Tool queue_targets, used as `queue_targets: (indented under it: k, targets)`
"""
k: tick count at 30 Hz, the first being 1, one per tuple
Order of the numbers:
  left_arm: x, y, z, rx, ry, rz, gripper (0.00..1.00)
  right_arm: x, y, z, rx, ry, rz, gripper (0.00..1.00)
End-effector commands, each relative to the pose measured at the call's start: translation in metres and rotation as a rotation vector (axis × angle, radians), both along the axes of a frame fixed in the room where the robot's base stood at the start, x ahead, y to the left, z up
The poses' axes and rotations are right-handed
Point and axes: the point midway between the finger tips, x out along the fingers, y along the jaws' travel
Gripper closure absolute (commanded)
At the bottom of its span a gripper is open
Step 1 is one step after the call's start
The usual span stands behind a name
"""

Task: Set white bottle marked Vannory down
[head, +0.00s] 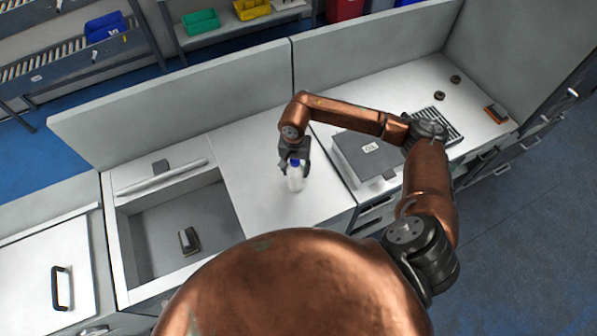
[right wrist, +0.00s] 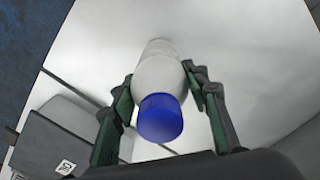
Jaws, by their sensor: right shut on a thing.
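The white bottle (head: 295,181) with a blue cap is upright at the white counter (head: 255,205), in the middle of the head view. My right gripper (head: 295,163) is around its upper part from above, shut on it. In the right wrist view the bottle (right wrist: 158,75) is between the two fingers (right wrist: 163,95), its blue cap toward the camera. I cannot tell whether its base touches the counter, and no label is readable. My left gripper is not in view.
Left of the bottle is a recessed bin (head: 160,225) with a small dark device (head: 188,240) in it. To the right is a grey box (head: 366,155) marked OIL. A panel (head: 200,95) stands behind the counter. The white surface around the bottle is clear.

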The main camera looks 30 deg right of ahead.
Motion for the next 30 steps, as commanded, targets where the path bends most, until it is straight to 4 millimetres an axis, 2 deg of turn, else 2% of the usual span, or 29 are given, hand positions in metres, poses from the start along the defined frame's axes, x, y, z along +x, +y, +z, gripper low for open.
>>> queue_targets:
  k: [8, 9, 16, 26, 29, 30]
  targets:
    - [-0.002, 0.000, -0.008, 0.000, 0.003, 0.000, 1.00, 0.000, 0.000, -0.005, 0.000, 0.000, 0.000, 0.85]
    - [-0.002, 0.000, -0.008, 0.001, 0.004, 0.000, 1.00, 0.000, 0.000, -0.005, 0.000, 0.000, 0.000, 0.57]
    - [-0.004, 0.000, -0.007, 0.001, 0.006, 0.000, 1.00, 0.000, 0.000, -0.004, 0.000, 0.000, 0.000, 0.41]
    - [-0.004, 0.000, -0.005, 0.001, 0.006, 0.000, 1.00, 0.000, 0.000, -0.003, 0.000, 0.000, 0.000, 0.40]
    - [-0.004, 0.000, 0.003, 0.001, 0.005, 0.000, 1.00, -0.001, 0.000, 0.003, 0.001, 0.001, -0.001, 0.40]
    - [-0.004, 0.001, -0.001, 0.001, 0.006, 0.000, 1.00, 0.001, 0.000, 0.008, 0.001, -0.004, 0.000, 0.40]
